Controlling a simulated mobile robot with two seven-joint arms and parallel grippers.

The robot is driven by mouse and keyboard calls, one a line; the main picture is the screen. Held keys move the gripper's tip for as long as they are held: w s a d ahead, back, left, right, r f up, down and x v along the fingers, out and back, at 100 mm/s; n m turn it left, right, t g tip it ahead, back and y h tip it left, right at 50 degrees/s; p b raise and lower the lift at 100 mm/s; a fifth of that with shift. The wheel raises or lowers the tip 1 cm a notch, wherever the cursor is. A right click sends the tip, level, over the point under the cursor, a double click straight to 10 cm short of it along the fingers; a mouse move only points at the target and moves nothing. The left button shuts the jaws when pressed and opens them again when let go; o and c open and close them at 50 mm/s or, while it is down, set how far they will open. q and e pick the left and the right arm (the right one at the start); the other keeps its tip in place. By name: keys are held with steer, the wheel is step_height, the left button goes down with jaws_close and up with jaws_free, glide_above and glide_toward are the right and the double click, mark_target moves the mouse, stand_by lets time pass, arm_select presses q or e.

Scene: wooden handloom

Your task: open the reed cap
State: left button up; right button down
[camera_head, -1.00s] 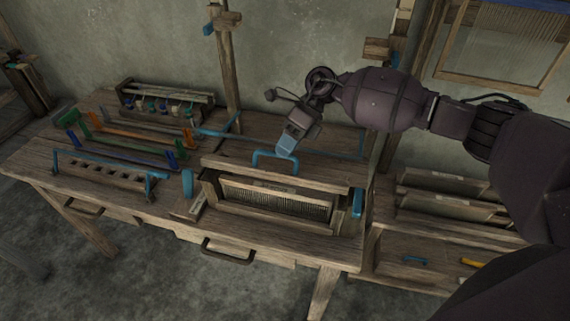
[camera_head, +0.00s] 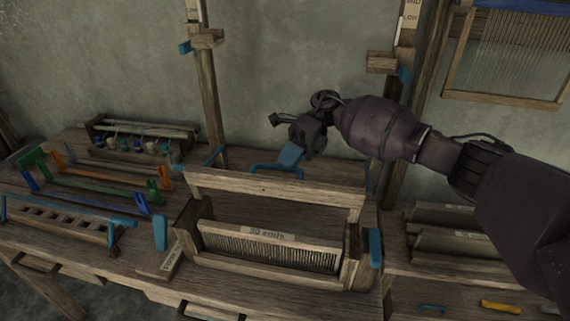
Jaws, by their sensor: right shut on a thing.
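The reed cap (camera_head: 270,188) is a long wooden bar with a blue handle (camera_head: 262,168) on its far side. It stands away from the reed (camera_head: 265,249), with a clear gap between them, so it looks swung up and back. The reed sits between wooden end posts and its paper label, reading "30 ends", shows. My right gripper (camera_head: 291,156) is at the right part of the blue handle and shut on it; the fingertips are partly hidden by the wrist. My left gripper is not in view.
Blue clips (camera_head: 160,232) stand at both ends of the reed housing. Several coloured bars (camera_head: 95,188) and a slotted rack (camera_head: 62,220) lie on the bench to the left. An upright wooden post (camera_head: 208,95) rises behind the bench. Shelved boards (camera_head: 440,240) are at the right.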

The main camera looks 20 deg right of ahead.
steer(key=f, duration=0.1)
steer(key=f+b, duration=0.1)
steer(key=f, duration=0.1)
steer(key=shift+w+d+f, duration=0.2)
steer(key=shift+w+d, duration=0.1)
steer(key=shift+w, duration=0.1)
steer(key=c, duration=1.1)
jaws_free()
steer(key=shift+s+a+r, duration=0.1)
steer(key=shift+a+r, duration=0.05)
steer(key=shift+r, duration=0.25)
steer(key=shift+w+d+r, duration=0.1)
steer(key=shift+w+d, duration=0.1)
